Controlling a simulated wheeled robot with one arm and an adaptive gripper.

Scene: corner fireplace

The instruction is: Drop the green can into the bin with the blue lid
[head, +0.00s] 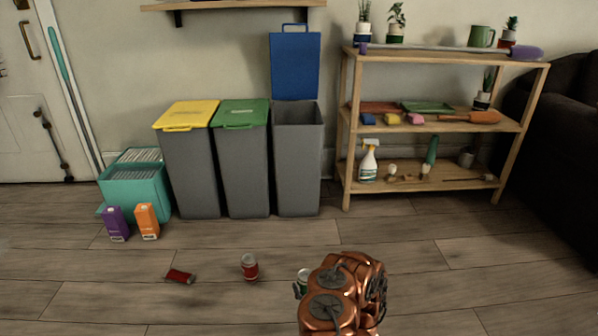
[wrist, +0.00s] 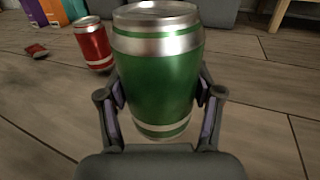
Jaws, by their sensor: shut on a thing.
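The green can (wrist: 158,75) stands upright between the two fingers of my gripper (wrist: 160,110) in the wrist view, and the fingers are shut on its sides. In the head view the can (head: 303,277) shows only in part, beside my copper-coloured arm, which hides the rest. My gripper (head: 300,288) is low over the floor there. The bin with the blue lid (head: 298,165) is the right one of three grey bins against the wall. Its blue lid (head: 295,65) is raised and its top is open. I cannot tell whether the can touches the floor.
Bins with a yellow lid (head: 188,115) and a green lid (head: 240,113), both shut, stand left of it. Two cartons (head: 147,221) stand by a teal crate (head: 135,185). A wooden shelf (head: 440,125) stands right.

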